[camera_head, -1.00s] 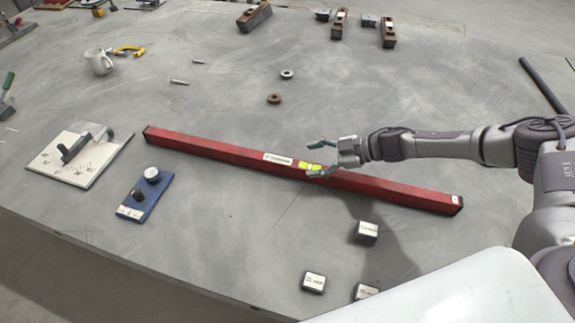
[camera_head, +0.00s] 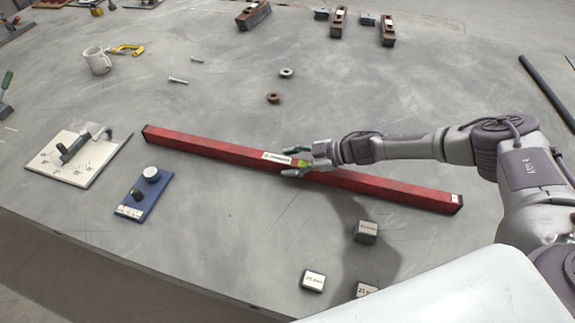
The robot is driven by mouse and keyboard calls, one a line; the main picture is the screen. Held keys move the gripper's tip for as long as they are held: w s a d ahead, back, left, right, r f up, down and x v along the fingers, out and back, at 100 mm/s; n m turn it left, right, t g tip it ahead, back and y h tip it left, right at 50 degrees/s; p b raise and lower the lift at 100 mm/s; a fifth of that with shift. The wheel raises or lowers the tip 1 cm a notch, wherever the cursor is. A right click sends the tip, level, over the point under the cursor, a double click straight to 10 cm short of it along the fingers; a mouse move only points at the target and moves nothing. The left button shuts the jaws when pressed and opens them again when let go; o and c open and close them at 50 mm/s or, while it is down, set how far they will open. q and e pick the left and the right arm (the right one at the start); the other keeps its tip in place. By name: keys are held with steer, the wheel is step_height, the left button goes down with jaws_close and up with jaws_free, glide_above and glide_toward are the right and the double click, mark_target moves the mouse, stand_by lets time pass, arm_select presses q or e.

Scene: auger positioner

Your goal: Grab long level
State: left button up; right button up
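The long red level (camera_head: 395,192) lies diagonally across the grey table, from upper left to lower right. It has a white label and a yellow-green vial near its middle. My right gripper (camera_head: 288,161) is at the middle of the level, with one finger on the far side and one on the near side. Its fingers are apart and partly cover the vial. I cannot tell whether they touch the level. My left gripper is not in view.
A blue block with knobs (camera_head: 143,196) and a white angle plate (camera_head: 78,157) lie left of the level. Small metal blocks (camera_head: 366,232) sit near the front edge. A mug (camera_head: 97,61), a yellow clamp (camera_head: 127,50) and wooden planes (camera_head: 253,15) are farther back.

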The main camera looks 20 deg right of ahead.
jaws_close()
steer(key=shift+r, duration=0.1)
steer(key=shift+r, duration=0.1)
